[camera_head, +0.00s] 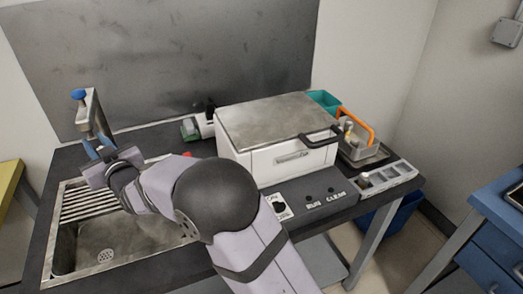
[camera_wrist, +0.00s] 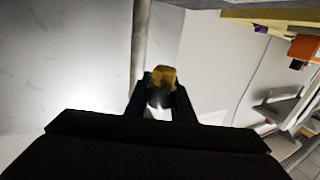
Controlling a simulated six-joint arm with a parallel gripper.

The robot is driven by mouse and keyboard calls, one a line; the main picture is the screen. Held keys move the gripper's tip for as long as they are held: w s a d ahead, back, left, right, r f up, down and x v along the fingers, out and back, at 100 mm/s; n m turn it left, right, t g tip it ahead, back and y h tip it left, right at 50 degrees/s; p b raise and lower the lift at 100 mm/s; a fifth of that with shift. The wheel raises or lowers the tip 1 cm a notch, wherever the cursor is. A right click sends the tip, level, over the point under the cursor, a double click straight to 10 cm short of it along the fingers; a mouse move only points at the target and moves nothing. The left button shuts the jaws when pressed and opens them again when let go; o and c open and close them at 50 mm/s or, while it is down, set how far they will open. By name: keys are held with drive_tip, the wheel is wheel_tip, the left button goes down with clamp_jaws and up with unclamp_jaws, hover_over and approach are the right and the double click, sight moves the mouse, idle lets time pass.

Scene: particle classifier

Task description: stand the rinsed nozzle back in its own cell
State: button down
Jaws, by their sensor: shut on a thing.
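My gripper (camera_wrist: 163,100) is shut on a small brass-coloured nozzle (camera_wrist: 164,76) in the wrist view, with a shiny, paler part lower between the dark fingers. In the head view my gripper (camera_head: 94,165) is at the left, over the sink's back edge and close to the tap (camera_head: 92,112). The nozzle cannot be made out there. A grey rack with cells (camera_head: 403,170) stands at the right end of the bench. One small metallic piece (camera_head: 364,179) is at its left end; the other cells look empty, though they are small in view.
A white lidded machine (camera_head: 290,165) stands mid-bench, with a front control panel (camera_head: 318,203). A grey basket with an orange handle (camera_head: 357,124) and a teal bin (camera_head: 324,100) stand behind the rack. The sink (camera_head: 120,250) lies below my arm. A green-and-white object (camera_head: 190,128) lies behind.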

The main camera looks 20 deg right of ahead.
drive_tip(key=d+r+m+t+h+p, duration=0.1)
drive_tip(key=d+r+m+h+p, duration=0.25)
drive_tip(key=d+r, duration=2.5)
drive_tip(key=s+d+f+h, duration=0.1)
drive_tip(key=s+d+f, duration=0.25)
drive_tip(key=d, duration=0.55)
drive_tip(key=s+d+f+h, duration=0.15)
drive_tip(key=s+d, duration=0.25)
drive_tip(key=d, duration=0.6)
drive_tip(key=s+d+f, duration=0.3)
drive_tip(key=d, duration=0.6)
drive_tip(key=s+d+f+b, duration=0.1)
drive_tip(key=s+d+f, duration=0.5)
drive_tip(key=f, duration=0.4)
drive_tip(key=s+d+f+b, duration=0.1)
drive_tip(key=s+d+f, duration=0.5)
drive_tip(key=s+f, duration=0.3)
drive_tip(key=shift+s+d+f+m+h+b, duration=0.2)
drive_tip(key=shift+d+f+m+h+b, duration=0.2)
drive_tip(key=shift+f, duration=0.3)
drive_tip(key=shift+a+f+b, duration=0.1)
drive_tip(key=shift+f+b, duration=0.4)
drive_tip(key=shift+f, duration=4.4)
drive_tip(key=shift+f, duration=0.1)
